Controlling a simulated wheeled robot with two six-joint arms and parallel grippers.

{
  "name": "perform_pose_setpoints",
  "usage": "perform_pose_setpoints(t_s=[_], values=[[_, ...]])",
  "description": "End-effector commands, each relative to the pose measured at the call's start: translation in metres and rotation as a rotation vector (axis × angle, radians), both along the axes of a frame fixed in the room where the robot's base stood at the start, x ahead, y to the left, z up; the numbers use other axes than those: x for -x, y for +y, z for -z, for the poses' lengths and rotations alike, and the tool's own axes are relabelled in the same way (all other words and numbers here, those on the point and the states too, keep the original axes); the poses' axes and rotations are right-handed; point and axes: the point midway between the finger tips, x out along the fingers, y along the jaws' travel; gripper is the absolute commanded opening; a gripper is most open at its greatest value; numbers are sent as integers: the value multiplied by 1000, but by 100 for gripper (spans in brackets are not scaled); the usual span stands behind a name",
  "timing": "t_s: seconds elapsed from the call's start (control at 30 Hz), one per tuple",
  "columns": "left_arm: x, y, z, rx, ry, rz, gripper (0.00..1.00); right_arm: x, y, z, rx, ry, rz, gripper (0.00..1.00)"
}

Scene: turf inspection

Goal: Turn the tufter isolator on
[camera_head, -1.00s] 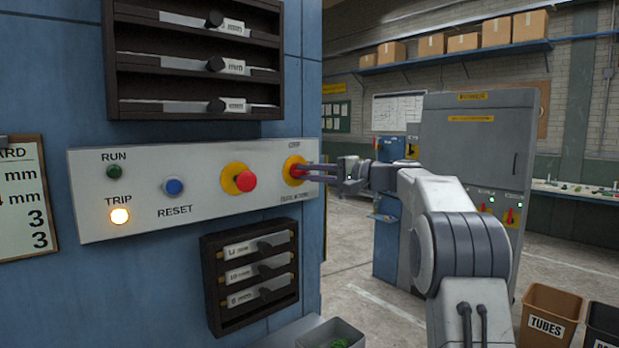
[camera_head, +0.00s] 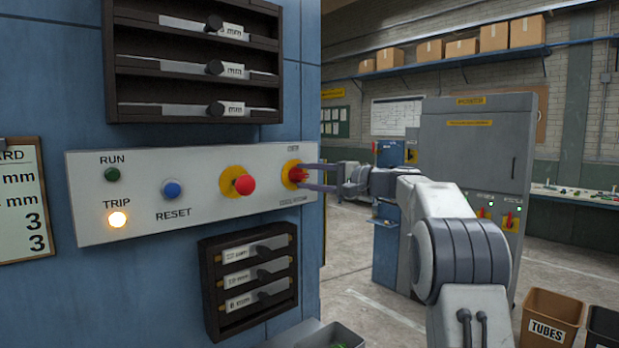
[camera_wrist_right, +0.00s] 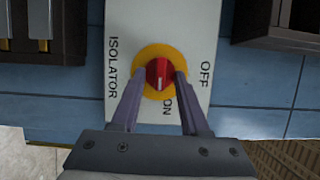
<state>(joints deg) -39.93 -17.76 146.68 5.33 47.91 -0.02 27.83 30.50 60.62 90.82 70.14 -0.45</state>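The tufter isolator is a red rotary knob on a yellow disc (camera_head: 292,174) at the right end of the pale control panel (camera_head: 137,190). In the right wrist view the red knob (camera_wrist_right: 159,74) has a pale mark lined up toward the ON label, with OFF off to the right. My right gripper (camera_head: 313,175) is at the knob with its fingers spread. In the wrist view its fingertips (camera_wrist_right: 160,76) stand either side of the knob, with small gaps. My left gripper is not in view.
The panel also carries a red stop button on yellow (camera_head: 244,185), a blue reset button (camera_head: 171,189), a dark green run lamp (camera_head: 112,174) and a lit amber trip lamp (camera_head: 117,219). Gauge racks sit above and below (camera_head: 248,275). A grey power cabinet (camera_head: 480,150) stands behind my arm.

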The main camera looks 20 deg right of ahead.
Motion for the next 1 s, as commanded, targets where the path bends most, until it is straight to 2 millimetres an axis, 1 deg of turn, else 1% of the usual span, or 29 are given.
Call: perform_pose_setpoints(t_s=[0.17, 0.27, 0.5, 0.7, 0.83, 1.0], values=[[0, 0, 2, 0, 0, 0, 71, 2, -2, 1, 1, -1, -1, 45], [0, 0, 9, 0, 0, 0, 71, 10, -10, 2, 1, -1, 1, 45], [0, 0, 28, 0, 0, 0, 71, 45, -42, 4, 3, -1, 3, 45], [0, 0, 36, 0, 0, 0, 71, 68, -63, 2, 1, -1, 3, 45], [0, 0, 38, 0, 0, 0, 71, 75, -69, 1, 1, -1, 1, 45], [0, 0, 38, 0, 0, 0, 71, 77, -70, 1, 0, 0, 0, 45]])
